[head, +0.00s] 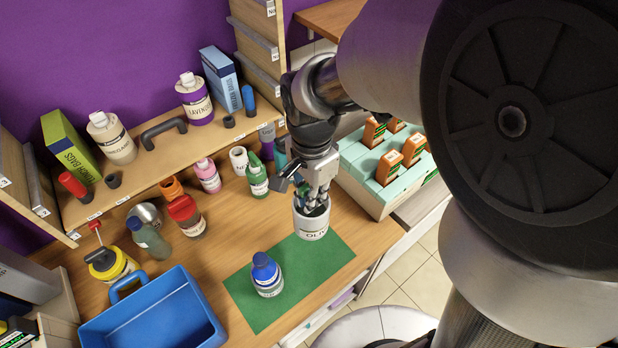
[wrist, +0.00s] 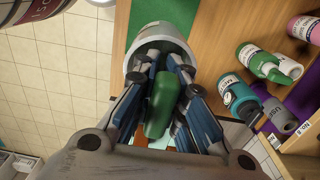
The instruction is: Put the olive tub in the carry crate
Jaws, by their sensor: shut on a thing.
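The olive tub (head: 312,226) is a pale grey pot with a dark label band, partly readable as "OLI". My gripper (head: 312,195) points down into its top and is shut on it. The tub appears upright at the back edge of the green mat; I cannot tell whether it touches the surface. In the wrist view the tub's rim (wrist: 163,42) shows beyond my fingers (wrist: 166,100). A green rounded piece (wrist: 161,104) sits between the fingers; whether it is part of the tub is unclear. A blue crate with a handle (head: 150,325), apparently the carry crate, stands at the lower left.
The green mat (head: 325,265) holds a blue-capped bottle (head: 266,275) between tub and crate. Several bottles, including a red-capped one (head: 186,214), stand at the back left below a shelf (head: 150,160). A pale green rack with orange boxes (head: 362,160) is at the right.

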